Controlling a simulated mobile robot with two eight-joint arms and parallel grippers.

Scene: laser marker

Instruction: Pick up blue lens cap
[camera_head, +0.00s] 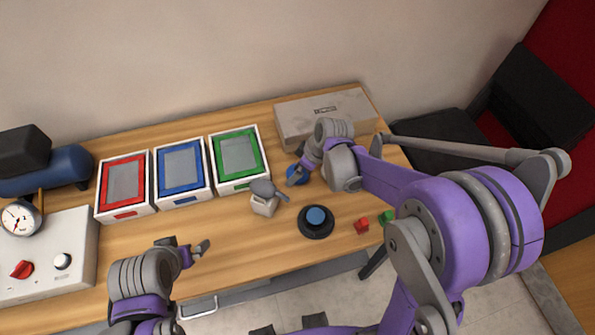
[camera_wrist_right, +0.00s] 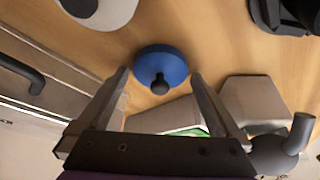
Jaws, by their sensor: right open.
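The blue lens cap (camera_wrist_right: 180,62), a round blue disc with a small dark knob, lies on the wooden bench in the right wrist view. In the head view it (camera_head: 297,175) is partly hidden by my right gripper (camera_head: 300,168). In the right wrist view the fingers of my right gripper (camera_wrist_right: 160,74) are spread, with the cap in the gap between and just beyond their tips. Whether they touch it cannot be told. My left gripper (camera_head: 186,244) is open and empty over the bench's front left.
Red (camera_head: 124,186), blue (camera_head: 181,172) and green (camera_head: 238,157) framed trays stand left of the cap. A grey case (camera_head: 325,112) stands behind it. A pale block with a grey tool (camera_head: 265,200) and a black round base with a blue top (camera_head: 316,217) stand nearer the front.

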